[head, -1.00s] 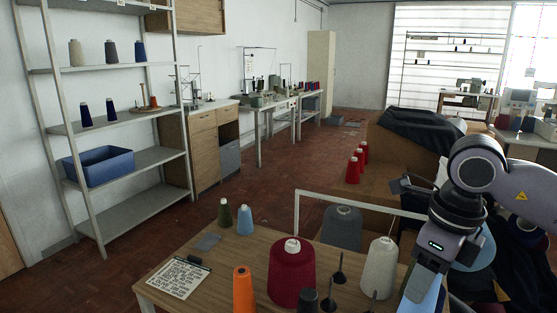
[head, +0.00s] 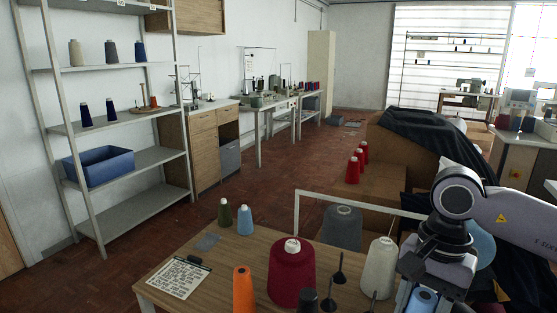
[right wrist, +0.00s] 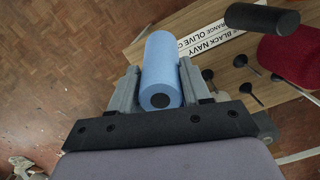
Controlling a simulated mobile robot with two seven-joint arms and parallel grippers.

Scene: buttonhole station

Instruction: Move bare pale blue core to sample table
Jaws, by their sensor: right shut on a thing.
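A pale blue core (right wrist: 161,65), a smooth cylinder with a dark hole in its near end, sits between the two fingers of my right gripper (right wrist: 158,85), which is shut on it. In the head view the core (head: 422,300) shows at the bottom right under my right wrist, partly hidden by it. In the right wrist view the core lies over the floor and the edge of a wooden table (head: 215,262). A separate light blue cone (head: 245,220) stands on that table beside an olive cone (head: 225,213). My left gripper is not in view.
A black cylinder (right wrist: 262,18) is near the core in the wrist view.

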